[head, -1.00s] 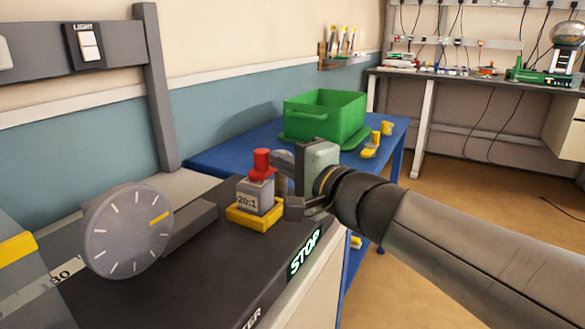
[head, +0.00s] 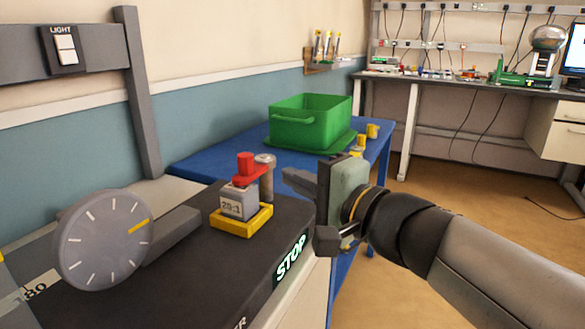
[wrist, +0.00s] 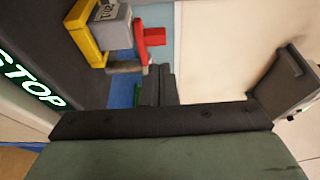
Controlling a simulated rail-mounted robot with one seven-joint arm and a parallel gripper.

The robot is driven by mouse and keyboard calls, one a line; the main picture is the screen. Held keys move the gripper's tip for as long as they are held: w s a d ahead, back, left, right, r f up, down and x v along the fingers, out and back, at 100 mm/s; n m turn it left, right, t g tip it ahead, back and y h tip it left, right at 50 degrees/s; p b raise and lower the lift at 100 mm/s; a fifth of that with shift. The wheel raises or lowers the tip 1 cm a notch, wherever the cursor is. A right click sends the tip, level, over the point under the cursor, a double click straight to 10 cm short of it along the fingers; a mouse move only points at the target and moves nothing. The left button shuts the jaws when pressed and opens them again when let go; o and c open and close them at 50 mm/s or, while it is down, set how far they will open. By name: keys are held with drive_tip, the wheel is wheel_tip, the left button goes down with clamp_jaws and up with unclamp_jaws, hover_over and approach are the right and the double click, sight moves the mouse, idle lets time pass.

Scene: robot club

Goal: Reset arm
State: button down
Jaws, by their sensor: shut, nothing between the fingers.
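My gripper (head: 312,210) is at the right of the black machine top in the head view, raised in front of its front edge. It is shut and empty. Its fingers also show in the wrist view (wrist: 222,82). A grey block marked 20:1 (head: 238,203) with a red top (head: 244,168) sits in a yellow holder (head: 243,221), to the left of my gripper and apart from it. The same block shows in the wrist view (wrist: 112,28).
A metal post (head: 266,180) stands behind the block. A round dial (head: 103,240) is at left, and a lit STOP sign (head: 291,257) is on the machine's front. A green bin (head: 311,118) and yellow pieces (head: 372,131) are on the blue table (head: 210,165). Floor is clear at right.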

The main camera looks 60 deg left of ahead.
drive_tip(key=d, duration=0.2)
drive_tip(key=s+d, duration=0.1)
drive_tip(key=d, duration=0.1)
drive_tip(key=shift+d, duration=0.3)
drive_tip(key=w+d+t+h+p, duration=0.2)
drive_tip(key=w+d+h+p, duration=0.15)
drive_tip(key=d+p, duration=0.4)
drive_tip(key=w+d+f+m+t+h+p, duration=0.1)
drive_tip(key=w+d+h+p, duration=0.2)
drive_tip(key=w+d+p, duration=0.4)
drive_tip(key=w+d+t+h+p, duration=0.25)
drive_tip(key=d+p, duration=0.35)
drive_tip(key=d, duration=0.3)
drive_tip(key=s+d+h+p, duration=0.1)
drive_tip(key=d+p, duration=0.3)
drive_tip(key=d, duration=0.4)
drive_tip(key=s+d+r+m+h+p, duration=0.1)
drive_tip(key=d+h+p, duration=0.3)
drive_tip(key=d, duration=0.5)
drive_tip(key=s+d+h+p, duration=0.1)
drive_tip(key=d+h+p, duration=0.2)
drive_tip(key=d, duration=0.6)
drive_tip(key=shift+s+d+r+g+p, duration=0.15)
drive_tip(key=shift+s+r+g+p, duration=0.15)
drive_tip(key=shift+p, duration=0.3)
drive_tip(key=shift+w+r, duration=0.1)
